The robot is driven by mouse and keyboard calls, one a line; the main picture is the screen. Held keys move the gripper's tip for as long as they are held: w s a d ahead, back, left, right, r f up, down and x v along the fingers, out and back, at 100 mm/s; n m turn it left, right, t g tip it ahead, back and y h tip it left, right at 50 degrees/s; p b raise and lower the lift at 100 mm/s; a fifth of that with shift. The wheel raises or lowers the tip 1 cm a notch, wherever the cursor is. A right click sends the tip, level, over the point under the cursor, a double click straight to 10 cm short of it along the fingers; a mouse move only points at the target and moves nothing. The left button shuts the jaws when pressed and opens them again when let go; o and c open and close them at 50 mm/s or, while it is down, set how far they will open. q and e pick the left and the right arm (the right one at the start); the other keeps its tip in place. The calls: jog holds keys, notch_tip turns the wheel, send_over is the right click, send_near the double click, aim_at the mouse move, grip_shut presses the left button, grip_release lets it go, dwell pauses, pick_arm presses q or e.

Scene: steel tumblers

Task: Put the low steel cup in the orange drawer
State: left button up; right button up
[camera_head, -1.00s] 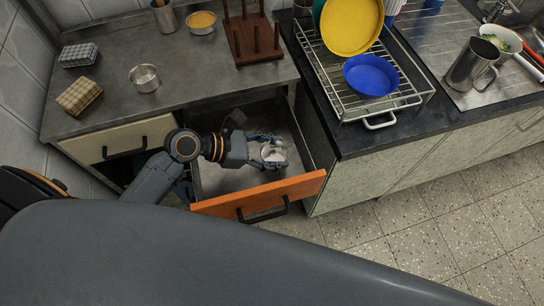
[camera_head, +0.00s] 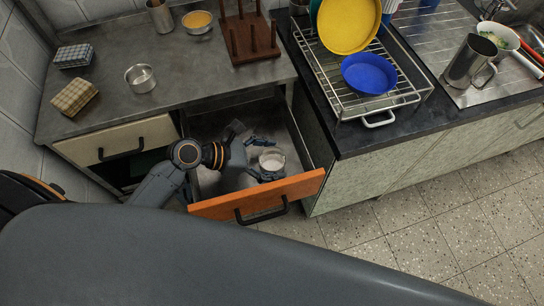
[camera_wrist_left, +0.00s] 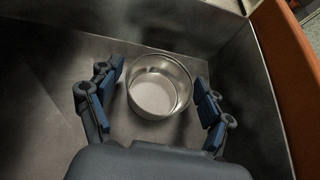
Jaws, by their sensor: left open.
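A low steel cup (camera_head: 272,161) is inside the open orange drawer (camera_head: 290,189), towards its right front part. In the left wrist view the cup (camera_wrist_left: 155,98) looks upright and empty on the grey drawer floor. My left gripper (camera_head: 264,158) reaches down into the drawer. Its fingers are open on either side of the cup, with a visible gap on both sides in the wrist view (camera_wrist_left: 159,90). My right gripper is not in view.
Another small steel cup (camera_head: 141,78) stands on the counter (camera_head: 190,72), near two patterned boxes (camera_head: 74,97). A wooden peg rack (camera_head: 250,45) is behind. A dish rack (camera_head: 400,95) with blue and yellow dishes and a steel mug (camera_head: 466,63) are right.

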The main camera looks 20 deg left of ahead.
pick_arm(q)
jog(key=shift+a+r, duration=0.1)
jog(key=shift+r, duration=0.15)
jog(key=v, duration=1.1)
jog(key=shift+s+a+r, duration=0.15)
jog(key=shift+s+a, duration=0.05)
jog(key=shift+a, duration=0.1)
